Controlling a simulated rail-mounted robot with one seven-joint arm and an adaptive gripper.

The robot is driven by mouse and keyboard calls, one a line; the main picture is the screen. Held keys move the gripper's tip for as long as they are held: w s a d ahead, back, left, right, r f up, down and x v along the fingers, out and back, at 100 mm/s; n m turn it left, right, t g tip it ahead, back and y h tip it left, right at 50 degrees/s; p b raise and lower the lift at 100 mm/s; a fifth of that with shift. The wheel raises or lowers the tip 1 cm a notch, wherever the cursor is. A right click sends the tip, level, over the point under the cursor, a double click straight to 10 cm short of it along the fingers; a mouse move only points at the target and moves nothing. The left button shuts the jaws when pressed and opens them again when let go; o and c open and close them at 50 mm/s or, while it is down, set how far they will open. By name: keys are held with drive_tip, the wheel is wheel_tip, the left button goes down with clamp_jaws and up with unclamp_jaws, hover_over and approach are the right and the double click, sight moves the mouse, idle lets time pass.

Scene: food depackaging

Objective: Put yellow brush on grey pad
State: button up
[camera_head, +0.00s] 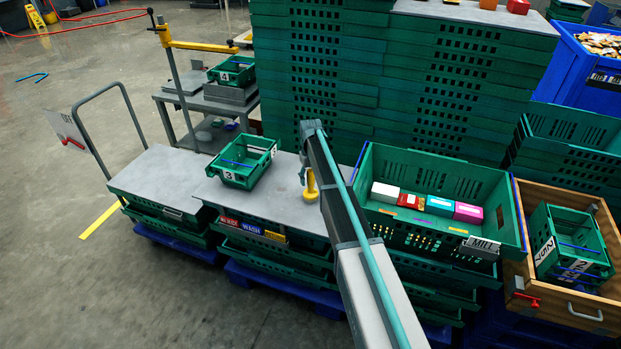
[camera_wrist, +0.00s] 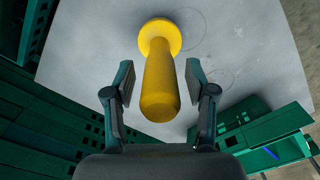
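The yellow brush (camera_head: 311,188) stands on a grey tabletop (camera_head: 285,200), left of the MILL crate. In the wrist view the yellow brush (camera_wrist: 160,85) shows a round yellow end and a thick handle pointing toward my gripper (camera_wrist: 159,80). My gripper is open, with one finger on each side of the handle and visible gaps between. In the head view my arm partly hides the gripper. Several flat grey surfaces show, including a slab (camera_head: 183,83) on the cart at the back left; I cannot tell which is the grey pad.
A green crate marked 3 (camera_head: 240,177) stands left of the brush. The green MILL crate (camera_head: 390,225) to the right holds several small boxes. Tall stacked green crates (camera_head: 320,80) rise behind. The left grey top (camera_head: 150,180) is clear.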

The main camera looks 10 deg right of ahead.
wheel_tip(320, 180, up, 12)
drive_tip(key=b, duration=0.3)
drive_tip(key=shift+r+b, duration=0.2)
drive_tip(key=shift+b, duration=0.15)
idle(0.3)
drive_tip(key=s+f+m+g, duration=0.1)
drive_tip(key=s+f+g, duration=0.1)
drive_tip(key=s+f, duration=1.2)
drive_tip(key=s+f+m+g, duration=0.1)
drive_tip(key=s+f, duration=1.3)
drive_tip(key=s, duration=1.7)
drive_tip(key=s+f+g, duration=0.3)
drive_tip(key=s+f, duration=1.1)
drive_tip(key=s, duration=0.9)
drive_tip(key=shift+s+f+m+g, duration=0.25)
drive_tip(key=shift+f+m+g, duration=0.1)
drive_tip(key=shift+m+g, duration=0.05)
